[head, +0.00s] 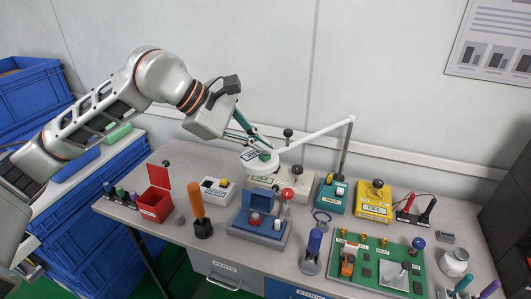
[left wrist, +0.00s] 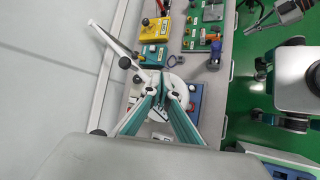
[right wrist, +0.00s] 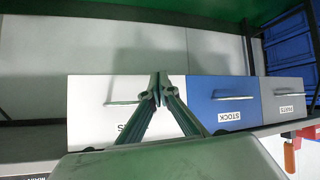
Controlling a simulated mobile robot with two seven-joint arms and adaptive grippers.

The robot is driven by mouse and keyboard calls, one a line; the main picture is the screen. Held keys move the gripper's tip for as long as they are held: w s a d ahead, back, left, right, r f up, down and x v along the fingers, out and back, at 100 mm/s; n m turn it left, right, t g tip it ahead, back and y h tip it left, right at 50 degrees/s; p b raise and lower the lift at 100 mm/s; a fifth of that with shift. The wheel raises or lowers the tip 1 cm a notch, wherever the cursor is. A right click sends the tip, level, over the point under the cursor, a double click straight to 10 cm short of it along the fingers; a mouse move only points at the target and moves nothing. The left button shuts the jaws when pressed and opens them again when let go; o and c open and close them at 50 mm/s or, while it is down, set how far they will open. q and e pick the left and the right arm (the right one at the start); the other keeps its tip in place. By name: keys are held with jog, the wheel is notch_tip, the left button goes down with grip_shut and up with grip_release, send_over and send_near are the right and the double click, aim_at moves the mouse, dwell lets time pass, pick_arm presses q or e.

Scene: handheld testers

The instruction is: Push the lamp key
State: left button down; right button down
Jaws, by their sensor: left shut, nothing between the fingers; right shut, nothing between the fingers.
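The white desk lamp (head: 318,133) has a jointed arm on a post at the back of the bench, and its round head (head: 250,164) hangs over the devices. My left gripper (head: 267,148) is shut and empty, its fingertips at the top of the lamp head. In the left wrist view, the shut fingertips (left wrist: 165,77) overlap the round white lamp head (left wrist: 182,91). The lamp key is not clearly visible; the fingers cover part of the head, and I cannot tell whether they touch it. My right gripper (right wrist: 159,80) is shut and empty in front of the drawers.
Below the lamp stand a blue device (head: 246,228), a teal box (head: 329,204) and a yellow box (head: 372,211). A red open box (head: 155,204), an orange-handled tool (head: 196,203) and a green circuit board (head: 350,274) crowd the bench. A blue STOCK drawer (right wrist: 215,95) lies near my right gripper.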

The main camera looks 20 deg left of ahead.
aim_at(261, 155)
pick_arm(q)
jog(key=shift+f, duration=0.25)
pick_arm(e)
jog(key=shift+s+f, duration=0.1)
jog(key=shift+f, duration=0.2)
jog(key=shift+d, duration=0.1)
pick_arm(q)
jog(key=shift+r+p, duration=0.3)
jog(key=shift+r, duration=0.15)
pick_arm(e)
jog(key=shift+r, duration=0.4)
pick_arm(q)
jog(key=shift+r, duration=0.1)
pick_arm(e)
jog(key=shift+w+r, duration=0.15)
jog(key=shift+w, duration=0.05)
